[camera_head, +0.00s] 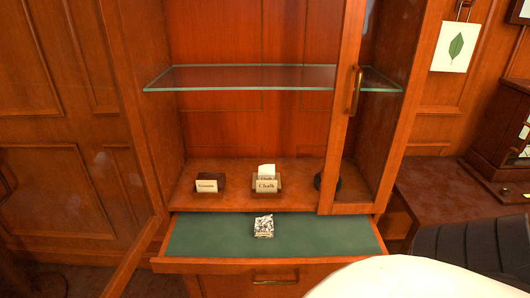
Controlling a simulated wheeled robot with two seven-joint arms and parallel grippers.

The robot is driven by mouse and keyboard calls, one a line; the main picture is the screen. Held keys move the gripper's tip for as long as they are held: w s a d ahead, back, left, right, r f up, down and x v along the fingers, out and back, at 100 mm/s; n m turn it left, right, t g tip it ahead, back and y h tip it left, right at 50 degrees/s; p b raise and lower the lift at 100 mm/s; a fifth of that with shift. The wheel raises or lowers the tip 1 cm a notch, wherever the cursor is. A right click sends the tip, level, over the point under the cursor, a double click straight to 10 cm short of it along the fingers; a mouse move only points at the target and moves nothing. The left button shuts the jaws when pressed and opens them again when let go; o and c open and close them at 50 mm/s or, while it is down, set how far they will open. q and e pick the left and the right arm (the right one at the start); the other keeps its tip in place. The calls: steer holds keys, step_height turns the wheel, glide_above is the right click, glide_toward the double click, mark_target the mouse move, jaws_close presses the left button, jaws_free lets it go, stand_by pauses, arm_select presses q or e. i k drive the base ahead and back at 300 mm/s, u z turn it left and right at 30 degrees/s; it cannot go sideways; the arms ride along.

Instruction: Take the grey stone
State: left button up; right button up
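A speckled grey, black and white stone (264,227) lies on the green lining of a pulled-out drawer or slide (205,238), near its middle. Neither of my grippers is in view.
A glass shelf (250,77) crosses the cabinet above. The right glass door with a brass handle (355,91) looks closed, with a dark round object (327,181) partly hidden behind its frame. The left side is open. A dark desk (445,200) stands at right.

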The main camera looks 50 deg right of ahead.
mark_target(263, 225)
steer(key=u, duration=0.45)
steer(key=k, duration=0.25)
steer(key=z, duration=1.2)
